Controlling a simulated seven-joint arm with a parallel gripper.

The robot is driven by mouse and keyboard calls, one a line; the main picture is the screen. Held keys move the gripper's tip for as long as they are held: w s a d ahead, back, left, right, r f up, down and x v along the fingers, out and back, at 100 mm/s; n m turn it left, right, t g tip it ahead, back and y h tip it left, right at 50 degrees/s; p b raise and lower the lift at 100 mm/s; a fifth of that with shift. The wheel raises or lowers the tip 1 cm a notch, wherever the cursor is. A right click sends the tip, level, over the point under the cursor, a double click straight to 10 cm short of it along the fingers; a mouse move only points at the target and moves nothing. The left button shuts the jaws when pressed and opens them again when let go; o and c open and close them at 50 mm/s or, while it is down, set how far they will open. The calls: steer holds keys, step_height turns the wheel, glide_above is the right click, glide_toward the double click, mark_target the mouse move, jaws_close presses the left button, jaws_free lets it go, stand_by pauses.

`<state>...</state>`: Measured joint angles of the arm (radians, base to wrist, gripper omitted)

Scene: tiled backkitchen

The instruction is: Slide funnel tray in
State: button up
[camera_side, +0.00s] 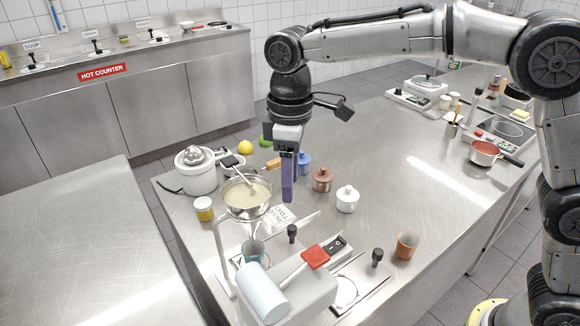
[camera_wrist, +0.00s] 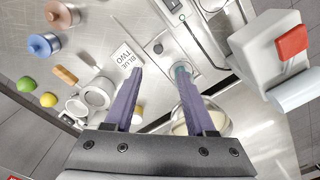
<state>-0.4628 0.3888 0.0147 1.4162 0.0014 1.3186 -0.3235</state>
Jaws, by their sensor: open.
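The metal funnel bowl (camera_side: 247,196), filled with something pale, stands on a thin stand at the front left, above a teal cup (camera_side: 252,250). A flat metal tray with an upright black knob (camera_side: 292,234) lies beside the cup; how far it is slid out I cannot tell. The knob shows in the wrist view (camera_wrist: 158,48), just beyond my fingertips. My gripper (camera_side: 289,197) is open and empty, pointing down above the counter behind the knob. In the wrist view my purple fingers (camera_wrist: 159,74) are apart, and the right one partly hides the funnel bowl (camera_wrist: 219,120).
A grey machine (camera_side: 305,293) with a red lever and pale blue cylinder stands at the front. A second black knob (camera_side: 377,256) is to its right. A "BLUE TWO" card (camera_side: 278,217), lidded jars (camera_side: 347,199) and a brown cup (camera_side: 407,245) stand nearby.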

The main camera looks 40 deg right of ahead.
step_height(320, 180, up, 2)
steer(key=shift+r, duration=0.15)
stand_by(0.3)
steer(key=s+d+r+m+t, duration=0.2)
steer(key=s+d+r, duration=0.3)
steer(key=d, duration=0.2)
steer(key=s+d+r+m+t, duration=0.1)
steer(key=s+d+r+m, duration=0.1)
steer(key=s+d+r, duration=0.5)
steer(key=s+d+f+m+t, duration=0.1)
steer(key=s+d+f+m, duration=0.1)
steer(key=s+f, duration=0.4)
steer(key=s+d+f+m+t, duration=0.1)
steer(key=s+d+f+m, duration=0.2)
steer(key=s+f, duration=0.3)
steer(key=shift+s+d+f+t, duration=0.3)
steer(key=shift+d+f, duration=0.45)
steer(key=shift+f, duration=0.1)
